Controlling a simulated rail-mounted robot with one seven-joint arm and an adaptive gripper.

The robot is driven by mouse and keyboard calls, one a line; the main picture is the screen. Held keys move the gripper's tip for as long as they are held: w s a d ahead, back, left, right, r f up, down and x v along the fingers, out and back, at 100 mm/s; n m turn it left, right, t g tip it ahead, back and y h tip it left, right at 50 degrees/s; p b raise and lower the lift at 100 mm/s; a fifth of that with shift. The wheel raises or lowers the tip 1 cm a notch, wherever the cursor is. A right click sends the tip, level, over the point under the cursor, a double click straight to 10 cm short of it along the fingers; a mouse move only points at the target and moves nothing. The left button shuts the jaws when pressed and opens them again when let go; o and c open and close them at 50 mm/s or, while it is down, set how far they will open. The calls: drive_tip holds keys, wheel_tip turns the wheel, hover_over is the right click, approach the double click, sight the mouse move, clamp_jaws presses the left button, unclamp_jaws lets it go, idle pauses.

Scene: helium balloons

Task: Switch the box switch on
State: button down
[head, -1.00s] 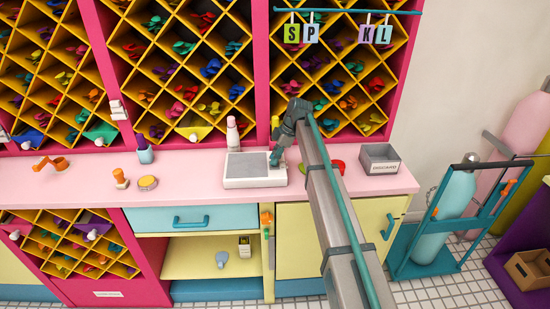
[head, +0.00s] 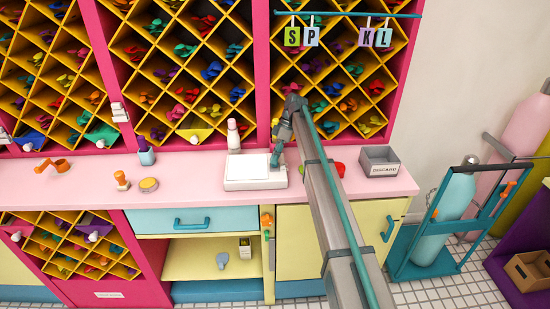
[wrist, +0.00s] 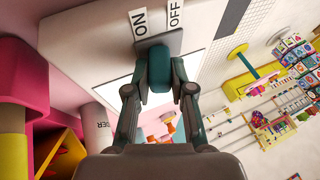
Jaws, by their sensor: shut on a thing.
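The white box (head: 240,185) sits on the pink counter, its top panel (head: 255,166) bright white in the head view. In the wrist view the box (wrist: 90,40) carries an ON label (wrist: 139,22) on the left and an OFF label (wrist: 176,14) on the right. A dark teal switch knob (wrist: 159,72) lies below these labels, on a grey mount (wrist: 160,45). My gripper (wrist: 160,82) is shut on the switch knob, one finger on each side. In the head view my gripper (head: 276,158) is at the box's right side.
A pink-white bottle (head: 233,136) stands behind the box. A grey discard bin (head: 380,161) and a red item (head: 339,169) are to the right. A stamp (head: 121,180) and a round yellow-rimmed pad (head: 148,185) lie to the left. Balloon racks rise behind the counter.

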drive_tip(key=c, duration=1)
unclamp_jaws()
drive_tip(key=shift+s, duration=0.1)
